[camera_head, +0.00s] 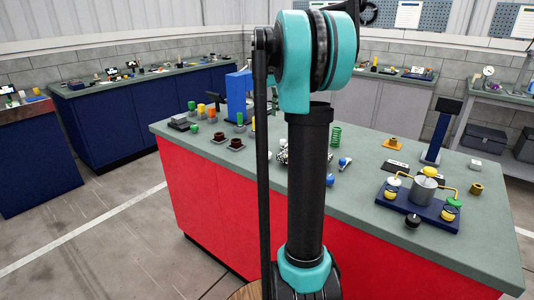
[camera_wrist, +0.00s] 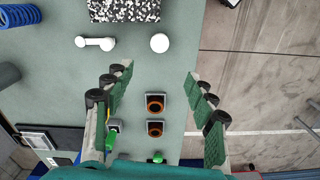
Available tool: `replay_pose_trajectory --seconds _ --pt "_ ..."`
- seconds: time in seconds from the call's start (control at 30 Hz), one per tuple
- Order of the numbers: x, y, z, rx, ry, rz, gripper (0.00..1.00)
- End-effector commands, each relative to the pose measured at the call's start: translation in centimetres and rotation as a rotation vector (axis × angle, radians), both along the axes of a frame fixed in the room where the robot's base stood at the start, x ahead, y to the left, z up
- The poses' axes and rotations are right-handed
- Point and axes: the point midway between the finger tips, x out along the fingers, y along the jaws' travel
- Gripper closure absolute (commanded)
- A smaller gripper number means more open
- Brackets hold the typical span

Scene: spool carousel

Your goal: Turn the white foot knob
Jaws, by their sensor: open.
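My gripper (camera_wrist: 159,72) is open and empty above the green worktop, its two fingers spread wide in the wrist view. A round white knob-like thing (camera_wrist: 159,42) lies just beyond the fingertips, apart from them. A white dumbbell-shaped piece (camera_wrist: 95,43) is to its left, and a black-and-white speckled block (camera_wrist: 124,10) is at the top edge. In the head view, a blue-based fixture (camera_head: 440,212) with a grey cylinder (camera_head: 423,190) also has a white round part (camera_head: 393,181). I cannot tell which white part is the foot knob. My arm hides the gripper there.
Two dark round parts with orange rims (camera_wrist: 155,102) stand between the fingers. Green-topped pieces (camera_wrist: 158,158) are near the gripper's base. A blue coil (camera_wrist: 22,17) is at upper left.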

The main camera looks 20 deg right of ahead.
Motion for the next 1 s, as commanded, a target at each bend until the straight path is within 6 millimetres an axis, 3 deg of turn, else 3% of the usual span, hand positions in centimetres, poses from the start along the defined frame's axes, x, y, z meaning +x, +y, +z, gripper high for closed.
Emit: replay_pose_trajectory --seconds 0.17,0.7,1.0 --pt "0.1 -0.1 -1.6 0.001 0.003 0.003 0.44" --pt "0.0 -0.1 -12.1 0.001 0.001 0.002 0.44" --pt "0.1 -0.1 -16.3 0.001 0.001 0.002 0.44"
